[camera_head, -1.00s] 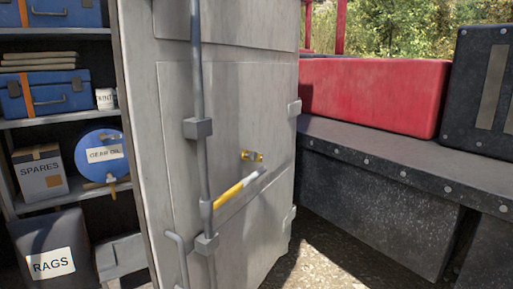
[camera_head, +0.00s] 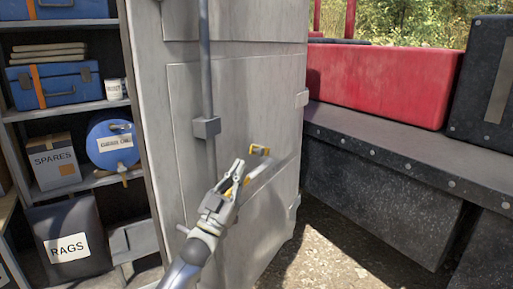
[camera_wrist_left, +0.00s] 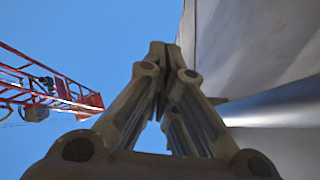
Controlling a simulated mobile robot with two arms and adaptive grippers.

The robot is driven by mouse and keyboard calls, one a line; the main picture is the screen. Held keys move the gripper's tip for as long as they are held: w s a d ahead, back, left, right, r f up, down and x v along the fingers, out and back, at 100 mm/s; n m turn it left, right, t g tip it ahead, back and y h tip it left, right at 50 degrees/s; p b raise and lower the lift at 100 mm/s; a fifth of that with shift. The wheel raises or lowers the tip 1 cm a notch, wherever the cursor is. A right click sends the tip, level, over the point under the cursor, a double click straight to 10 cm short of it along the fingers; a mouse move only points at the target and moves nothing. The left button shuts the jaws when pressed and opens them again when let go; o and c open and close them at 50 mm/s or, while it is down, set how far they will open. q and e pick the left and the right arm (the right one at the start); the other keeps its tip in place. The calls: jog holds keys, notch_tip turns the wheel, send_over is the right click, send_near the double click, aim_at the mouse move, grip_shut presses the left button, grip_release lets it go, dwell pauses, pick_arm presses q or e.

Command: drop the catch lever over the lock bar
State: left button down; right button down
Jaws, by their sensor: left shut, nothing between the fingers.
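The grey metal door (camera_head: 240,105) carries a vertical grey lock bar (camera_head: 205,60) with a handle arm (camera_head: 262,174) slanting up to the right. My left gripper covers most of the handle arm. The small yellow catch lever (camera_head: 260,150) is on the door just above the handle's end. My left gripper (camera_head: 238,166) is shut and empty, in front of the door, left of and slightly below the catch; I cannot tell whether it touches anything. In the left wrist view, its fingertips (camera_wrist_left: 163,47) meet, and a grey bar (camera_wrist_left: 275,105) runs at the right. My right gripper is not in view.
Shelves at the left hold a blue case (camera_head: 55,84), a spares box (camera_head: 54,163), a blue drum (camera_head: 112,142) and a rags bag (camera_head: 68,240). A dark bench (camera_head: 400,145) with a red block (camera_head: 385,82) stands at the right. Sunlit ground (camera_head: 320,262) lies clear between door and bench.

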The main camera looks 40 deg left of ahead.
aim_at(257, 150)
pick_arm(q)
jog(key=shift+r, duration=0.1)
jog(key=p+x, duration=0.5)
jog(key=x, duration=0.5)
jog(key=shift+w+a+f+p, duration=0.1)
jog(key=shift+w+f, duration=0.1)
jog(key=shift+f, duration=0.4)
jog(key=shift+w+a+f+p, duration=0.15)
jog(key=shift+w+f, duration=0.1)
jog(key=shift+f, duration=0.4)
jog(key=shift+w+a+f+p, duration=0.1)
jog(key=shift+w+f, duration=0.1)
jog(key=shift+f, duration=0.4)
